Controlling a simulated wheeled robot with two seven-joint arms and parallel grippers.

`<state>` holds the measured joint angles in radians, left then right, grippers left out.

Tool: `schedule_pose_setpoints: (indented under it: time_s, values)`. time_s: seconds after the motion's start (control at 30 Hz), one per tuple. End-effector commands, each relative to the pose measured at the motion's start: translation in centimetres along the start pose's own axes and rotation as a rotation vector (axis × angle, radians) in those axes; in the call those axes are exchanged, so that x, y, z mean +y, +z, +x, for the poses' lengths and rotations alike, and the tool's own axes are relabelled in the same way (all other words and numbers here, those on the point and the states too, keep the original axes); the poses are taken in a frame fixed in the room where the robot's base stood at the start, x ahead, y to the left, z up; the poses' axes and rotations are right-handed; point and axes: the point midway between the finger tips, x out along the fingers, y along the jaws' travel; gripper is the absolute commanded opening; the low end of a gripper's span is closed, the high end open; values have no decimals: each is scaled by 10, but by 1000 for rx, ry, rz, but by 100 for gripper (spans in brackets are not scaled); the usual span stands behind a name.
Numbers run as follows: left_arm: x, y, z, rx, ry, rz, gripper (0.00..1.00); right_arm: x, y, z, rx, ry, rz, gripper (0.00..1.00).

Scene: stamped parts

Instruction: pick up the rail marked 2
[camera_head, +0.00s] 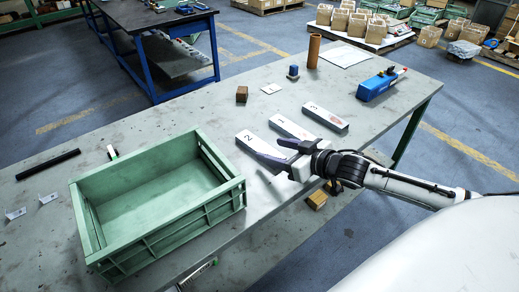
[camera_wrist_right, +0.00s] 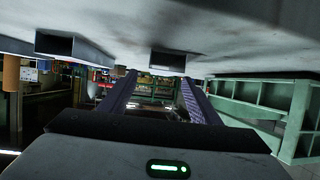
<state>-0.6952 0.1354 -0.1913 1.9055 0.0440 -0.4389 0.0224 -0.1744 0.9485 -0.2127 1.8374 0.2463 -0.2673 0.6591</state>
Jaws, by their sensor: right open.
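The rail marked 2 (camera_head: 248,142) is a pale flat bar on the grey table, leftmost of three similar rails. My right gripper (camera_head: 268,149) is open and empty, its dark fingers over the near end of this rail, hiding part of it. I cannot tell whether they touch it. The rails marked 1 (camera_head: 283,123) and 3 (camera_head: 326,116) lie to its right. In the right wrist view, which is upside down, two rail ends (camera_wrist_right: 168,62) (camera_wrist_right: 68,47) show; their numbers are not visible. The open fingers (camera_wrist_right: 155,85) appear there too. My left gripper is not in view.
A green crate (camera_head: 212,208) stands left of the rails; its side shows in the wrist view (camera_wrist_right: 250,93). A black bar (camera_head: 48,165) lies far left.

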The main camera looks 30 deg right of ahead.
Motion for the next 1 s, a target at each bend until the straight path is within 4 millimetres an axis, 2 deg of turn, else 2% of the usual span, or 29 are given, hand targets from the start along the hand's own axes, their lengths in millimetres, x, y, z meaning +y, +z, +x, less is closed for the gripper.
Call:
schedule_pose_setpoints:
  time_s: [0.17, 0.5, 0.8, 0.87, 1.0]
  values:
    - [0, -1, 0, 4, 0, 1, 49, -1, -3, 12, 2, 1, 1, 57]
    - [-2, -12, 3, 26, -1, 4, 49, -4, -4, 49, 0, 0, 1, 57]
    - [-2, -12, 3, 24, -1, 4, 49, -4, -3, 53, -2, 0, 0, 57]
    - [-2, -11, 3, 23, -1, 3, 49, -4, -3, 52, -1, 0, 0, 49]
    - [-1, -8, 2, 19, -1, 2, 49, -4, -3, 52, -1, 0, 0, 25]
